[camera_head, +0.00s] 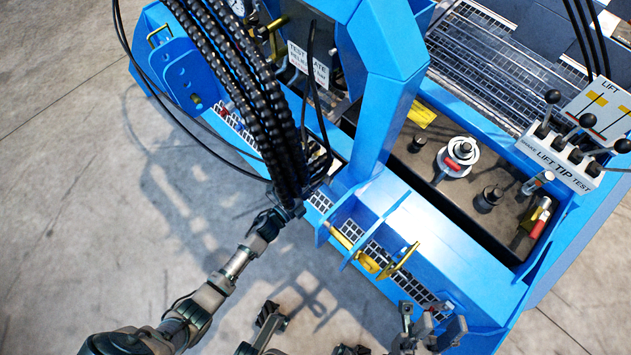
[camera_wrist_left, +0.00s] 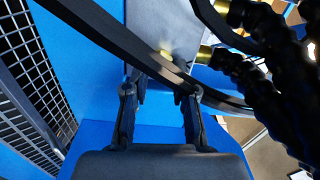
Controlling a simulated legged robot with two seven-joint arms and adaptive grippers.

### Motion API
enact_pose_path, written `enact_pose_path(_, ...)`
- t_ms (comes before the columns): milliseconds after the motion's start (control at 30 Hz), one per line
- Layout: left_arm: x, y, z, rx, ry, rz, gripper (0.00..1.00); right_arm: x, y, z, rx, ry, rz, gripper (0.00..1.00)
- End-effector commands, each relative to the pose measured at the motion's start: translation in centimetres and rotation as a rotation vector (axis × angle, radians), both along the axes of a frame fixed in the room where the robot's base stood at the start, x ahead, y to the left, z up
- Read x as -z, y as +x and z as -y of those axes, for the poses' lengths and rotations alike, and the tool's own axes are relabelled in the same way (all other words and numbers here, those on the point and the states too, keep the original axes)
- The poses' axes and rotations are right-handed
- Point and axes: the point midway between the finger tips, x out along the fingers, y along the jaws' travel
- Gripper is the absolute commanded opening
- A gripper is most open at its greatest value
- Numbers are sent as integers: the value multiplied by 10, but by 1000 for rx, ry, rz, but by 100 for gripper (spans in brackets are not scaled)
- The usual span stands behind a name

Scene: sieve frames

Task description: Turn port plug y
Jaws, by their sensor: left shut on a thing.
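In the left wrist view, my left gripper (camera_wrist_left: 160,95) has its two dark fingers in front of a grey block (camera_wrist_left: 178,25). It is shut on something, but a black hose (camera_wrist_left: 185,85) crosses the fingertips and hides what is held. A brass fitting (camera_wrist_left: 167,55) shows just beyond the tips. I cannot tell which fitting is port plug y. In the head view, my left arm reaches in to the hanging hose bundle (camera_head: 285,150), which hides its fingers. My right gripper (camera_head: 342,316) is at the bottom edge with its fingers wide apart, empty.
A blue machine frame (camera_head: 375,110) fills the middle and right. Labelled levers (camera_head: 562,140) stand at the right, and a yellow handle (camera_head: 370,262) sits on the front beam. More brass fittings with ribbed hoses (camera_wrist_left: 265,75) crowd my left gripper's right side. Bare concrete lies left.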

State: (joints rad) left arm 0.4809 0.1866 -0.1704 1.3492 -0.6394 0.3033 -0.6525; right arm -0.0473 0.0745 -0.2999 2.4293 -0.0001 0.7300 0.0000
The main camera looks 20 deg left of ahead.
Motion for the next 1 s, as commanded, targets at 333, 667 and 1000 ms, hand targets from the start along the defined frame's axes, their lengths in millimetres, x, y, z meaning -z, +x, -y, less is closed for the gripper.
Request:
enact_pose_path(333, 8, -3, 0, -1, 131, 32, 0, 2, 4, 0, 1, 0, 0, 40)
enact_pose_path(667, 8, -3, 0, 0, 154, 41, 0, 0, 4, 0, 1, 1, 9, 40)
enact_pose_path(1000, 8, -3, 1, 0, 153, 42, 51, 1, 3, -1, 0, 2, 6, 40)
